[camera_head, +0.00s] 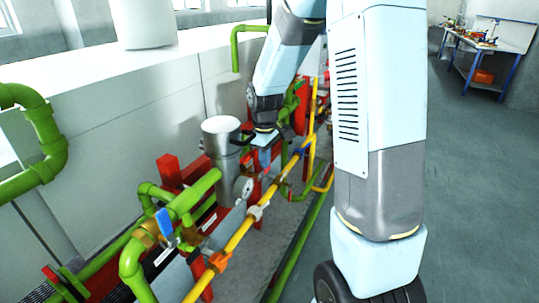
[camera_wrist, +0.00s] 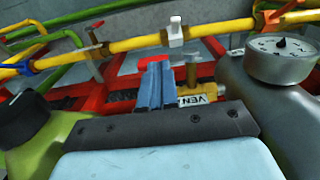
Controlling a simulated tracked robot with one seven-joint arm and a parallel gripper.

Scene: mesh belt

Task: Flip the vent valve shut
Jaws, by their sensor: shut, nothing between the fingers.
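My gripper (camera_wrist: 155,85) shows in the wrist view as blue fingers pressed together, with nothing between them. A red lever (camera_wrist: 152,62) shows right at the fingertips; I cannot tell whether they touch it. Just right of the fingers is a brass valve body (camera_wrist: 192,78) with a white tag (camera_wrist: 190,99) reading "VEN", the rest of it cut off or hidden. The fingers hide part of the valve and its link to the lever. In the head view my gripper (camera_head: 265,157) is low among the pipes, beside the grey cylinder (camera_head: 222,140), and the vent valve cannot be made out.
A pressure gauge (camera_wrist: 283,58) on a grey vessel stands close at the right. A dark knob (camera_wrist: 22,118) on a green body is at the left. A yellow pipe (camera_wrist: 120,43) with a white-handled valve (camera_wrist: 175,32) runs behind. Open floor (camera_head: 480,200) lies at the right.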

